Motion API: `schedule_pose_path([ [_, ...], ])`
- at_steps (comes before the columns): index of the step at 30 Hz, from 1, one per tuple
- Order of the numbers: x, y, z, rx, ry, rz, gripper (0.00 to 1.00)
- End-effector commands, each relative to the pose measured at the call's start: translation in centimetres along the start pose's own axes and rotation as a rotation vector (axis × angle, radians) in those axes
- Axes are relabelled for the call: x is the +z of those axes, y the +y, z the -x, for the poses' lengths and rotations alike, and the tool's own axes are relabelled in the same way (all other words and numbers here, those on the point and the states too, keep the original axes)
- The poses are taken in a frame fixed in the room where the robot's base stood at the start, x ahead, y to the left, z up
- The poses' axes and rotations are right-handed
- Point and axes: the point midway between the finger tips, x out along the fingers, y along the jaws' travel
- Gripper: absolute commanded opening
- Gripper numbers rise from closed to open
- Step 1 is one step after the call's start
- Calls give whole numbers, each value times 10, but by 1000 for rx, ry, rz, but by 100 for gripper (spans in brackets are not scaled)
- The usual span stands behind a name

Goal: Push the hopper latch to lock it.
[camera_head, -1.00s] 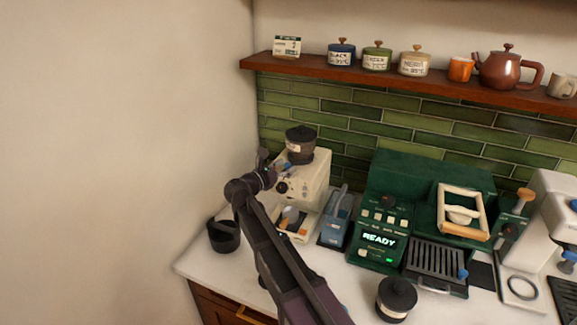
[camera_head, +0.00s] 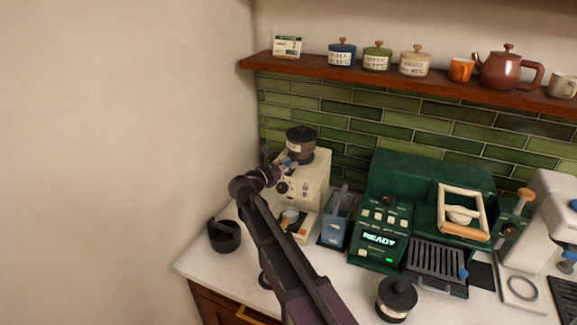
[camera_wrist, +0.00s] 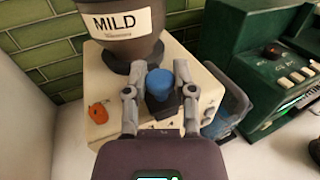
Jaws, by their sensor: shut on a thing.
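The dark hopper (camera_head: 301,143) with a "MILD" label stands upright on the cream grinder (camera_head: 316,178) at the counter's back left. In the wrist view the hopper (camera_wrist: 125,50) fills the upper left. The blue-capped latch (camera_wrist: 160,84) on a dark stem stands just in front of the hopper's base. My gripper (camera_wrist: 160,92) has one finger on each side of this latch and is shut on it. In the head view my gripper (camera_head: 281,170) is at the grinder's upper left, just below the hopper, partly hidden by my wrist.
An orange knob (camera_wrist: 98,112) is on the grinder's left. A blue-grey container (camera_head: 337,218) stands close on its right, beside the green machine (camera_head: 375,235). A black bin (camera_head: 224,236) stands front left. A lidded dark canister (camera_head: 396,298) is at the front. A shelf (camera_head: 400,78) runs above.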

Motion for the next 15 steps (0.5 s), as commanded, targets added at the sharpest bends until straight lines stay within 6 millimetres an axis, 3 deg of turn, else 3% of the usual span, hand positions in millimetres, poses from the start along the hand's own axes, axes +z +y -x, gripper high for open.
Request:
schedule_pose_path([
  [4, 0, 6, -16, -2, 0, 1, 0],
  [12, 1, 6, -17, -2, -2, 2, 0],
  [13, 1, 6, -17, -2, -2, 2, 43],
  [15, 1, 6, -17, -2, -2, 2, 64],
])
